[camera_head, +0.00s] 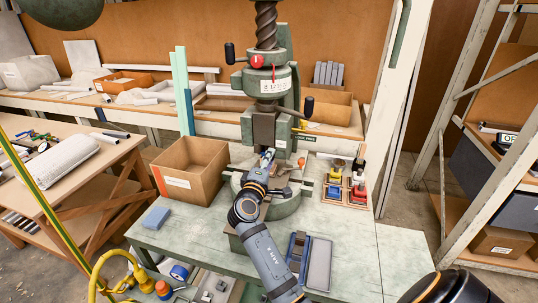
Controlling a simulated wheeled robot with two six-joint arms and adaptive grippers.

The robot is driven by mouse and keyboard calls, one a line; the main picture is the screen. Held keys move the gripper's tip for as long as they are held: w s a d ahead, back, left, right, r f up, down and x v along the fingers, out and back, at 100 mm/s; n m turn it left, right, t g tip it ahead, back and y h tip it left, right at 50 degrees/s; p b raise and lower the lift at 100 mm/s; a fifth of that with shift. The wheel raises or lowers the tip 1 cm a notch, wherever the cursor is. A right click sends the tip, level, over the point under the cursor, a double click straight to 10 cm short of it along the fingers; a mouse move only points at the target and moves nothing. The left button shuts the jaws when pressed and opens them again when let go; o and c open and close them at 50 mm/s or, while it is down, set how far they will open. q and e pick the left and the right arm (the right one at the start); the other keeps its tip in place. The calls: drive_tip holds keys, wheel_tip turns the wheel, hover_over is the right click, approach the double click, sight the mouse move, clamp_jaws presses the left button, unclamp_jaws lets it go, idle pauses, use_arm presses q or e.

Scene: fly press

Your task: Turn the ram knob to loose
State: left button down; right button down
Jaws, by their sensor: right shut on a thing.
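The fly press (272,125) stands on the green bench, with its thick dark screw (266,25) at the top. A red knob (258,61) sits on its collar, above a white label; I cannot tell if it is the ram knob. Black handles (229,53) stick out at the sides. My right gripper (266,160) is at the front of the press, just below the ram block (264,127). It is shut on a small part at the ram's lower end, mostly hidden by the fingers. My left gripper is not in view.
Red and yellow items (358,185) stand at the right. A blue and grey tray (310,262) lies near the front edge. A white post (397,90) rises behind the right side.

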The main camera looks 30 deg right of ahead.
drive_tip(key=shift+n+p, duration=0.9)
drive_tip(key=shift+n, duration=0.5)
drive_tip(key=c, duration=1.1)
unclamp_jaws()
drive_tip(key=shift+o, duration=0.2)
